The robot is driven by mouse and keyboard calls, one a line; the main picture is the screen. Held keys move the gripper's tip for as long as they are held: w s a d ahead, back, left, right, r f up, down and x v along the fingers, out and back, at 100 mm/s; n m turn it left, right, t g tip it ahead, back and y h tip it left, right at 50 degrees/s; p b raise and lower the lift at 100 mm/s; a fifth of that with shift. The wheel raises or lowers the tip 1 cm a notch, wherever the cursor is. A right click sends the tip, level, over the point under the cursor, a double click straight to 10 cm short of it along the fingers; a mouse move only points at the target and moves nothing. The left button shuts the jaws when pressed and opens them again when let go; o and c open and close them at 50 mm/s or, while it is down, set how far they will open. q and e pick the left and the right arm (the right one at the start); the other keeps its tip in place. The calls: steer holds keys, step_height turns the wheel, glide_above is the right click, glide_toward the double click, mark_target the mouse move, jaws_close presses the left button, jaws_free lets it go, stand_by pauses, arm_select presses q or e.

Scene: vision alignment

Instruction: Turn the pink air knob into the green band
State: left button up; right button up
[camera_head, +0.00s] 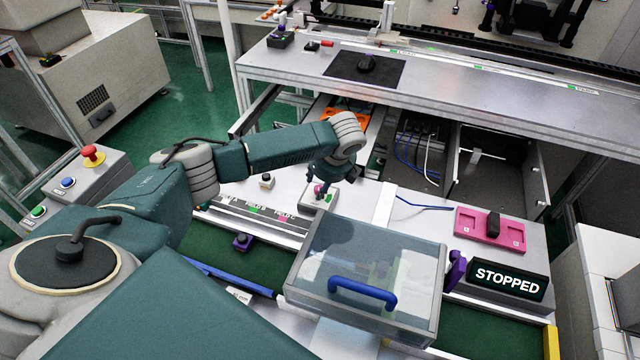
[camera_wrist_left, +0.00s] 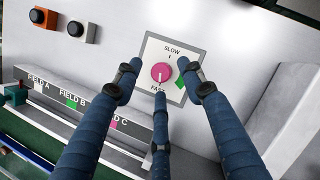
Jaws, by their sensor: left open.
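The pink air knob (camera_wrist_left: 161,72) sits on a light square plate (camera_wrist_left: 157,50) marked SLOW above and FAST below, in the left wrist view. Its pale mark points down toward FAST. A green band (camera_wrist_left: 181,82) lies right of the knob, partly hidden by a finger. My left gripper (camera_wrist_left: 164,82) is open, with its three fingers spread around the knob and no clear contact. In the head view my left gripper (camera_head: 321,183) points down over the plate (camera_head: 328,200), hiding most of the knob. My right gripper is not in view.
A clear-lidded box (camera_head: 375,265) with a blue handle stands in front of the plate. Black (camera_wrist_left: 75,32) and orange-based buttons (camera_wrist_left: 42,17) sit to the left. A STOPPED display (camera_head: 507,280) and pink tray (camera_head: 470,228) are at right.

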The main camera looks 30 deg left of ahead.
arm_select(q)
steer(key=shift+x, duration=0.9)
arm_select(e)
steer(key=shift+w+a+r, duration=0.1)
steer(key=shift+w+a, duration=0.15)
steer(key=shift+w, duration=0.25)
arm_select(q)
steer(key=shift+c, duration=0.2)
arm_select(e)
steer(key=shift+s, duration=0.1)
arm_select(q)
jaws_close()
steer(key=shift+w+r, duration=0.1)
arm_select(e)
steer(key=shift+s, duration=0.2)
